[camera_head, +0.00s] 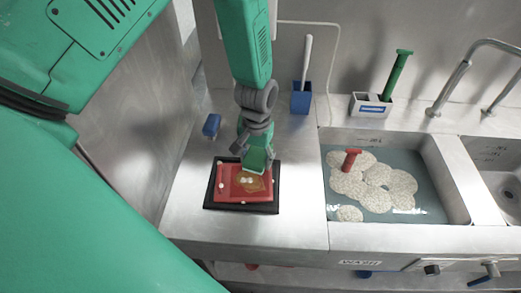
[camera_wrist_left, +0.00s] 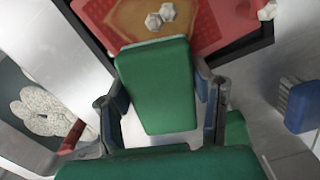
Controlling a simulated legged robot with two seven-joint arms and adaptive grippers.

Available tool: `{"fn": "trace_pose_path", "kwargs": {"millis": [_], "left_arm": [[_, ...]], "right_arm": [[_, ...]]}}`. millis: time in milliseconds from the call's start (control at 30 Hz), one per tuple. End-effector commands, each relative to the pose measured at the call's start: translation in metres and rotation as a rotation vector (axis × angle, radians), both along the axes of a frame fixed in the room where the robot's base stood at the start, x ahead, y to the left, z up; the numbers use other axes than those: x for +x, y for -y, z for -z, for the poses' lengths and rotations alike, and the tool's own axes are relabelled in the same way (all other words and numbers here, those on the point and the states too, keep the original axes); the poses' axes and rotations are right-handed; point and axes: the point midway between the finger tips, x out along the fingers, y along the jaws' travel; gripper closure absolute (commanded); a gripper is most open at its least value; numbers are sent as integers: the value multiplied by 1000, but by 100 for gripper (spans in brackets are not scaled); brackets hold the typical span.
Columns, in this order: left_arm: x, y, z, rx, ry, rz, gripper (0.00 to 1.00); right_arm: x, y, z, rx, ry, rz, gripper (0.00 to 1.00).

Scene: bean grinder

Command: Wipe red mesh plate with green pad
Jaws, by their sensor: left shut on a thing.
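The red mesh plate (camera_head: 232,191) lies on a black tray (camera_head: 243,208) on the steel counter. A yellow-brown patch and several small white bits show on the plate. My left gripper (camera_head: 257,157) is shut on the green pad (camera_head: 255,161) and holds it at the plate's upper right part. In the left wrist view the pad (camera_wrist_left: 157,88) sits between the two fingers, with its far end over the edge of the red plate (camera_wrist_left: 205,20). I cannot tell whether the pad touches the plate. My right gripper is not in view.
A blue holder (camera_head: 301,100) with a white handle and a white holder (camera_head: 371,105) with a green-handled tool stand at the back. A sink (camera_head: 440,175) with foamy water and a red-handled thing (camera_head: 350,160) is to the right.

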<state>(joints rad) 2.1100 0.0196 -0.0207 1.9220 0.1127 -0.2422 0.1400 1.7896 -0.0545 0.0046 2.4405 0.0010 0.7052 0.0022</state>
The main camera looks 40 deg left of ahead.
Motion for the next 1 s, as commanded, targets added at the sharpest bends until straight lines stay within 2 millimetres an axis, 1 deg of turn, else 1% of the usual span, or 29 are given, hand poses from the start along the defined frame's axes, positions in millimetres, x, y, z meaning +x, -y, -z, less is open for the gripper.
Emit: {"fn": "trace_pose_path", "kwargs": {"millis": [33,333,500,633,833,1000], "left_arm": [[0,1,-9,1,0,1,98],[2,2,-36,4,-2,2,98],[1,-1,-50,3,-2,2,98],[1,-3,-54,1,-2,2,98],[1,-5,-52,-1,-3,1,98],[1,-3,-53,1,-2,2,98]], "right_arm": [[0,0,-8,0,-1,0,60],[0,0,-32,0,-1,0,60],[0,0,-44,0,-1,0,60],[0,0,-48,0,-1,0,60],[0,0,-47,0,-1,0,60],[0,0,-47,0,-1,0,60]]}}
